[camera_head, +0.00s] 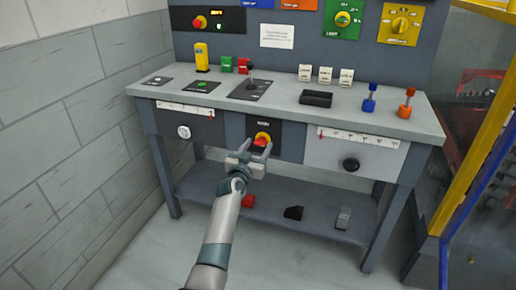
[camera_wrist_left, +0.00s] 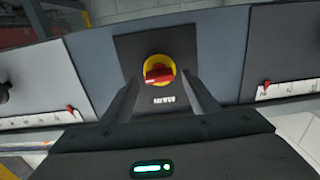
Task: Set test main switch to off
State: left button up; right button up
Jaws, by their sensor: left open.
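The main switch (camera_head: 263,138) is a red rotary handle on a yellow round plate, set in a dark panel in the middle of the bench front. In the left wrist view the main switch (camera_wrist_left: 160,70) shows upside down, with its red handle lying roughly across and a white label beside it. My left gripper (camera_head: 256,149) is open and empty, just in front of the switch. Its two fingers point at the panel on either side of the handle. They seem apart from it, but the exact gap cannot be told. My right gripper is not in view.
Scales with red pointers and knobs, one white (camera_head: 184,132) and one black (camera_head: 351,164), flank the panel. The bench top (camera_head: 215,95) carries a joystick (camera_head: 251,83), blocks and levers. A lower shelf (camera_head: 270,213) holds small objects. A yellow frame (camera_head: 470,130) stands at right.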

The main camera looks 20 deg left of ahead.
pick_arm(q)
jog(key=shift+w, duration=0.25)
jog(key=shift+c, duration=0.6)
jog(key=c, duration=0.9)
jog(key=shift+c, duration=0.2)
